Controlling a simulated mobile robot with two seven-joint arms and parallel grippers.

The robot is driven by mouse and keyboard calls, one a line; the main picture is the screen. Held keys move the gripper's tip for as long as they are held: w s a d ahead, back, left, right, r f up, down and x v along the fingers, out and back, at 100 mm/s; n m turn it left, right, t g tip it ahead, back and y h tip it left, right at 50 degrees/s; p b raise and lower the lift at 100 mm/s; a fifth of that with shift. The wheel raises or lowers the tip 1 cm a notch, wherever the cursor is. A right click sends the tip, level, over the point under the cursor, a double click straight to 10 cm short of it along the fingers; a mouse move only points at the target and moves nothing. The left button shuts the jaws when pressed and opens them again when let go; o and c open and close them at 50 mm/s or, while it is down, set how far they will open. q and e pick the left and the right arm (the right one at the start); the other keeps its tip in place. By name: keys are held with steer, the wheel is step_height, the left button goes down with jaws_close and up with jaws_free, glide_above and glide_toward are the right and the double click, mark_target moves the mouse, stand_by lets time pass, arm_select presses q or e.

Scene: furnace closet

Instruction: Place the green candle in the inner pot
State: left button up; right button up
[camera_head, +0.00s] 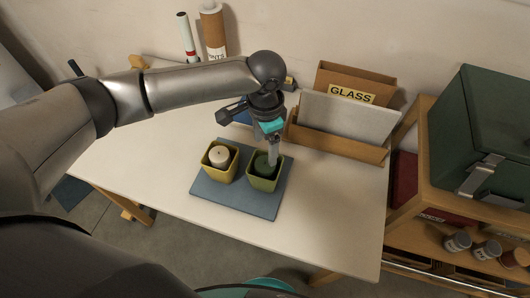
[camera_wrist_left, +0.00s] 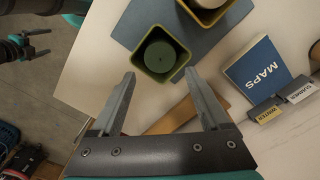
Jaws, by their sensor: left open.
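The green candle (camera_wrist_left: 160,56) stands inside a square olive-green pot (camera_wrist_left: 147,37), below the pot's rim. In the head view the candle (camera_head: 262,165) and green pot (camera_head: 262,183) are on the right half of a blue-grey mat (camera_head: 232,200). A yellow pot (camera_head: 213,175) with a white candle (camera_head: 219,155) stands to its left. My left gripper (camera_head: 272,160) is over the green pot's back right side. In the wrist view its open, empty fingers (camera_wrist_left: 160,78) point toward the candle. A gripper-like part, probably my right one (camera_wrist_left: 40,43), is small at that view's left edge.
A wooden GLASS box (camera_head: 352,95) and sorter stand at the back right. Tubes (camera_head: 213,30) stand at the back wall. The table's front right is clear.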

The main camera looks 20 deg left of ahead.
arm_select(q)
step_height(320, 180, up, 5)
steer(key=shift+r, duration=0.2)
stand_by(0.6)
